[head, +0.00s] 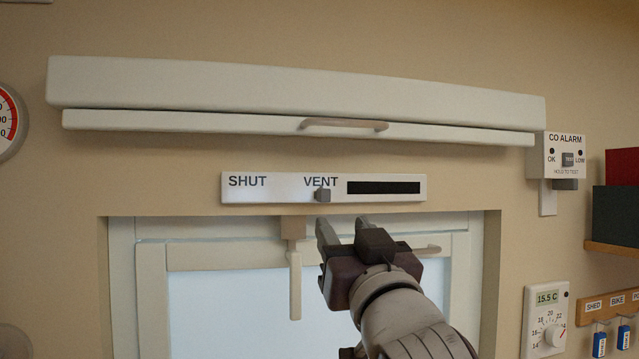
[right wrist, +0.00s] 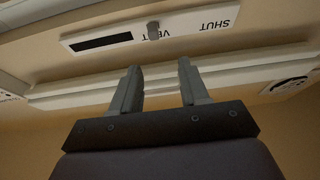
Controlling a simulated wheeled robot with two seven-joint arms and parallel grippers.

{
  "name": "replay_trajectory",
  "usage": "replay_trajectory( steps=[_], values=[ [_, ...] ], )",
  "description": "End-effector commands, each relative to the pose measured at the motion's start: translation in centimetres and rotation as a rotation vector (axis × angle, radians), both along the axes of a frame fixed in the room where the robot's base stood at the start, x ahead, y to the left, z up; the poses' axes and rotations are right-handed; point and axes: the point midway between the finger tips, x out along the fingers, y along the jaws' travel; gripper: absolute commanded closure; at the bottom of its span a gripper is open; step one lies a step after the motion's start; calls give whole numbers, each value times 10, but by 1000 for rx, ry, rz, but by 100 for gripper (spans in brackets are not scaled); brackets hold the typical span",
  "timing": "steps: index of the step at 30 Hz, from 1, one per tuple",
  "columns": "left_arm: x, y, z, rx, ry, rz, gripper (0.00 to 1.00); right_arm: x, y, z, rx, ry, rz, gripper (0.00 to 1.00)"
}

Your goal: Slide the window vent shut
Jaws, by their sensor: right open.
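The window vent (head: 285,188) is a white strip on the wall above the window, marked SHUT at left and VENT in the middle. Its small grey slider knob (head: 322,195) stands just under the word VENT. A dark slot shows open to the right of the knob. In the right wrist view the vent strip (right wrist: 185,30) appears upside down, with the knob (right wrist: 153,30) beyond the fingers. My right gripper (head: 343,228) is below the knob in the head view, open and empty, its fingers apart from the knob. My left gripper is not in view.
A white blind housing (head: 290,88) with a handle (head: 344,125) runs above the vent. The window frame (head: 150,290) with a hanging latch (head: 295,285) is below. A CO alarm (head: 564,155) and a thermostat (head: 546,318) are at right.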

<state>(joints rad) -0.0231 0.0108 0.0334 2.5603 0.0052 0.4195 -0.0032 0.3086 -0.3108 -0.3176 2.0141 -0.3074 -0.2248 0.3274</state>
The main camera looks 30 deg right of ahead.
Motion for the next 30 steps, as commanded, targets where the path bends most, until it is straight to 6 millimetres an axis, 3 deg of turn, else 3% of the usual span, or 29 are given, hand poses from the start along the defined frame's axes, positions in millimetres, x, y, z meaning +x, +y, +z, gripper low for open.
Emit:
replay_trajectory(
  steps=[6,13,18,27,28,30],
  values=[
    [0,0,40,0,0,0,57,46,-11,28,4,4,0,55],
    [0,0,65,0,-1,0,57,92,-22,42,4,6,0,55],
    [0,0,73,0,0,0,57,107,-25,45,2,6,0,55],
    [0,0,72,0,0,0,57,110,-26,44,2,5,0,55],
    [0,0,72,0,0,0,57,110,-26,44,2,5,0,59],
    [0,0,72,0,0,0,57,110,-26,44,2,6,0,81]
  ],
)
